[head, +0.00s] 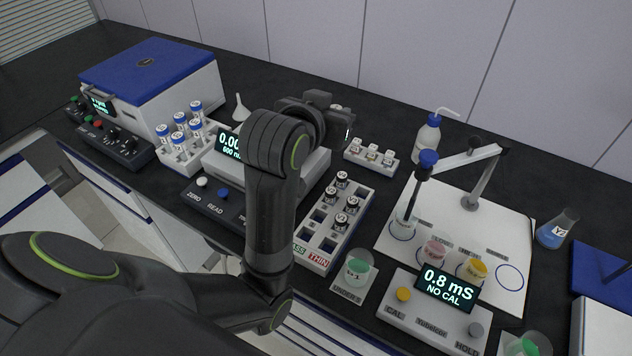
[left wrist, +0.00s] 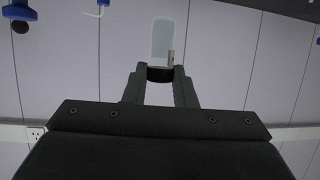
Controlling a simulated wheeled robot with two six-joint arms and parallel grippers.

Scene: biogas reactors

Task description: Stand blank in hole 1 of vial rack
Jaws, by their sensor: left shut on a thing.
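My left gripper (head: 342,124) is raised over the bench behind the photometer. In the left wrist view its fingers (left wrist: 160,74) are shut on a clear vial (left wrist: 163,40) with a dark cap. I cannot read a label on the vial; in the head view it is mostly hidden. A white rack (head: 313,255) with square holes stands in front and below, holding several black-capped vials (head: 342,179) and some empty holes. I cannot make out hole numbers. My right gripper is not in view.
The photometer (head: 310,177) stands left of the rack, partly behind my arm. A small white rack (head: 371,157) with short vials lies behind. A conductivity meter (head: 435,312), a probe stand (head: 480,190) and a wash bottle (head: 427,139) are to the right. A blue-capped vial rack (head: 180,165) stands left.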

